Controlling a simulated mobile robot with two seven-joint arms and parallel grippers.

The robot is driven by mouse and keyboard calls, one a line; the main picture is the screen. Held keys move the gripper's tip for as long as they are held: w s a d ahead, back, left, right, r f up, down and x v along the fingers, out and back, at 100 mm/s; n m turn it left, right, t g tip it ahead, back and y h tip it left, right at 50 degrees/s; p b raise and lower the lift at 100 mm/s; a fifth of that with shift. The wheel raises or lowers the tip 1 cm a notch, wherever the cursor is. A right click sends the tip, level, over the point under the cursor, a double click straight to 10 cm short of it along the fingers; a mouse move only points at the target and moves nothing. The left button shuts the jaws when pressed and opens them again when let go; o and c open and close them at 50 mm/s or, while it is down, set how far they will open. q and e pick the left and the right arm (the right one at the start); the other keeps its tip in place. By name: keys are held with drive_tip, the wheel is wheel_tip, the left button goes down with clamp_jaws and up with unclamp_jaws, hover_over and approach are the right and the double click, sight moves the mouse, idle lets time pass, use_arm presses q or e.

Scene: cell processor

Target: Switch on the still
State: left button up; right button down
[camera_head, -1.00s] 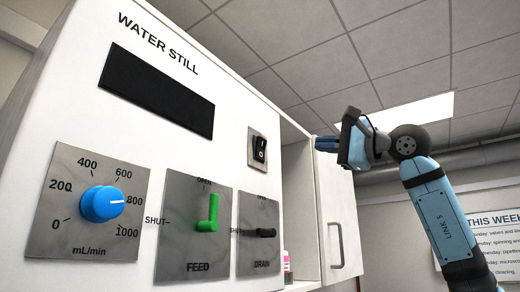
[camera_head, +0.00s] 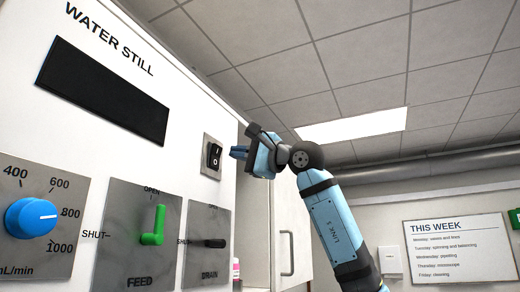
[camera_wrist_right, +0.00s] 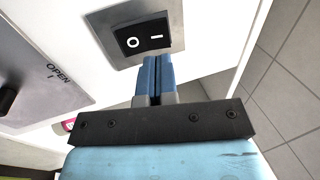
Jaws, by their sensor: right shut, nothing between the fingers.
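The white water still (camera_head: 195,100) fills the left of the head view, its display (camera_head: 105,90) dark. Its black rocker switch (camera_head: 214,156), set in a metal plate, also shows in the right wrist view (camera_wrist_right: 146,38), marked O and a line. My right gripper (camera_head: 236,153) is shut and empty, just right of the switch in the head view. In the right wrist view its blue fingertips (camera_wrist_right: 155,62) lie together just below the switch; whether they touch it I cannot tell. My left gripper is not in view.
The green FEED lever (camera_head: 158,222) points up towards OPEN. The black DRAIN lever (camera_head: 210,243) lies level towards SHUT. A blue flow knob (camera_head: 31,218) points near 800. An open cabinet door (camera_head: 290,235) with a handle stands behind my right arm.

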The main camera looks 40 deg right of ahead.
sight(220, 151)
drive_tip(key=shift+p+x, duration=0.4)
drive_tip(key=shift+x, duration=1.35)
drive_tip(key=shift+w+r+p, duration=0.1)
drive_tip(key=shift+r+p, duration=0.15)
drive_tip(key=shift+p, duration=0.3)
drive_tip(key=shift+f+h, duration=0.2)
drive_tip(key=shift+h, duration=0.1)
